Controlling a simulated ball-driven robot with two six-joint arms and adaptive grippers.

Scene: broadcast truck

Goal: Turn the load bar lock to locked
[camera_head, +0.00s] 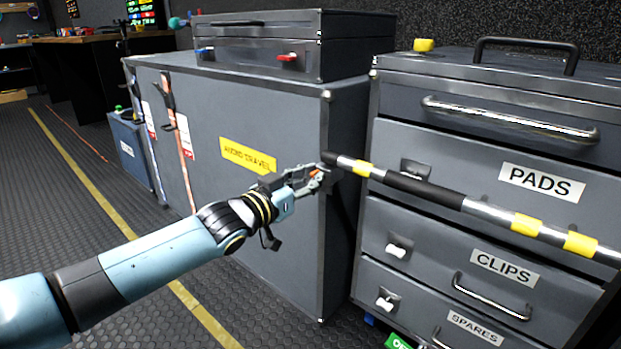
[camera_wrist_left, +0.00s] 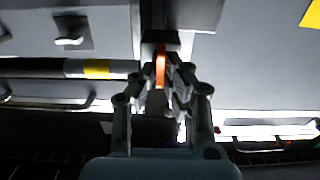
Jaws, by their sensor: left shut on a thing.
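The load bar (camera_head: 482,208) is a silver bar with black and yellow sleeves, running across the front of the drawer cabinet; part of it shows in the left wrist view (camera_wrist_left: 78,68). At its left end is the lock, a small orange lever (camera_wrist_left: 160,66), mostly hidden by the fingers in the head view. My left gripper (camera_head: 314,181) is at that end of the bar. In the left wrist view its fingers (camera_wrist_left: 166,84) are closed around the orange lever, which stands upright in that picture. My right gripper is out of view.
The grey drawer cabinet (camera_head: 418,150) with several labelled drawers and protruding handles stands behind the bar. A large grey case (camera_head: 290,120) with a yellow label stands close to the left. The ribbed floor (camera_head: 100,205) at the left is open.

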